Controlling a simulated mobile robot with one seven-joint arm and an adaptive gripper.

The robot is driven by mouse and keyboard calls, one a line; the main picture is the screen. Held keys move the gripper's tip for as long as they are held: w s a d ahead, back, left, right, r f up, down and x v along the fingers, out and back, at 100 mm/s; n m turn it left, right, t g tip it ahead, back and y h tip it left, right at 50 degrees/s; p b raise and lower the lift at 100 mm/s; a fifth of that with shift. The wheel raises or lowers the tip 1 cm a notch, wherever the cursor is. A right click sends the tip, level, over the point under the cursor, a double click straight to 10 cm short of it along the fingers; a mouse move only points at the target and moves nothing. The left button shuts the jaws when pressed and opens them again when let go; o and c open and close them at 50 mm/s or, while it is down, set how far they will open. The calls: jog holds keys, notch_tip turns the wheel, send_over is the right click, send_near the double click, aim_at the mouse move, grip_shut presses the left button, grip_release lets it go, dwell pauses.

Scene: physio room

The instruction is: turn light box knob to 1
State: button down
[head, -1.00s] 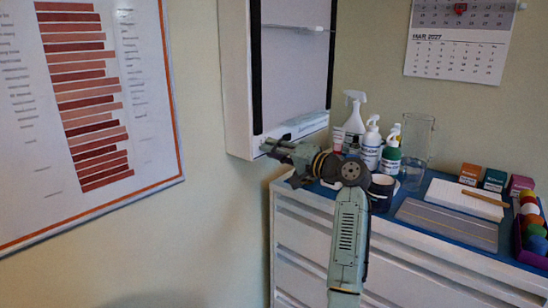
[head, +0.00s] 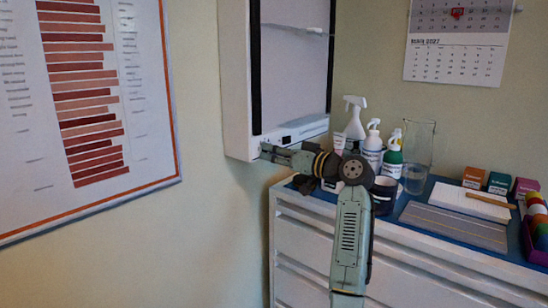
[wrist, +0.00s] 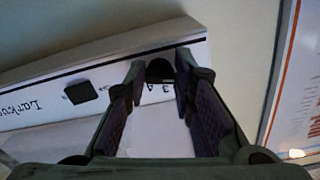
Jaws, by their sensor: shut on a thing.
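The light box (head: 238,100) is a white wall box with a pale panel, and its lower front strip faces my gripper. In the wrist view the strip (wrist: 30,110) carries printed lettering, a dark switch (wrist: 80,93) and the digits 3 and 4 beside the fingers. The dark round knob (wrist: 159,70) sits between my fingertips. My gripper (wrist: 160,78) is shut on it, one finger on each side. In the head view my gripper (head: 268,151) reaches the strip's lower left end and hides the knob. I cannot tell which number the knob points to.
Below is a white drawer cabinet (head: 310,232) with a blue top. On it stand spray and pump bottles (head: 371,150), a clear jug (head: 420,142), a dark cup (head: 383,190) and small boxes (head: 474,177). A framed chart (head: 150,100) hangs at left.

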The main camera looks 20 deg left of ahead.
jog(key=shift+n, duration=0.5)
jog(key=c, duration=1.4)
grip_release()
jog(key=shift+o, duration=0.2)
jog(key=v, duration=1.2)
